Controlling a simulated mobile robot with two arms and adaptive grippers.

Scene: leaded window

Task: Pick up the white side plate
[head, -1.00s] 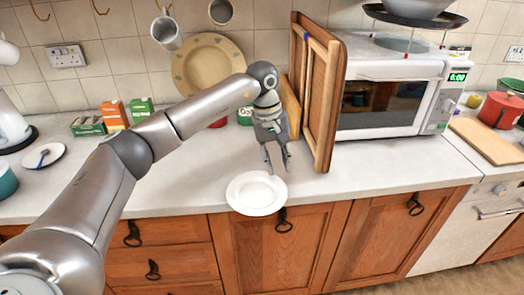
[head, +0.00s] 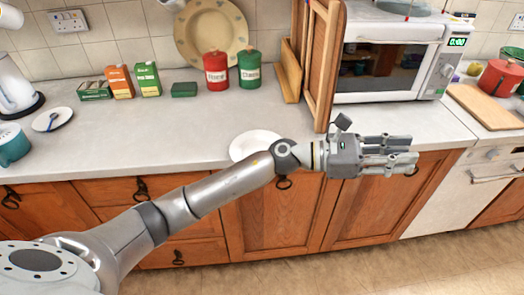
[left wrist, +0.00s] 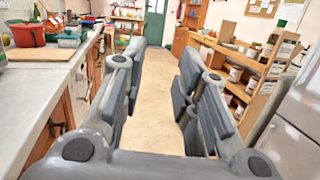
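The white side plate (head: 252,142) lies on the worktop near its front edge, in the head view. My left forearm crosses in front of it and hides its lower right part. My left gripper (head: 408,152) is to the right of the plate, out in front of the cupboard doors and apart from the plate, with its fingers pointing right. In the left wrist view the left gripper (left wrist: 163,58) is open, with nothing between its fingers; the plate is not in that view. My right gripper is in neither view.
A wooden rack (head: 318,65) stands behind the plate, beside the microwave (head: 390,60). Red (head: 216,70) and green (head: 249,69) canisters stand further back. The worktop (head: 180,130) left of the plate is clear. The left wrist view shows open floor (left wrist: 160,110) and shelves (left wrist: 240,70).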

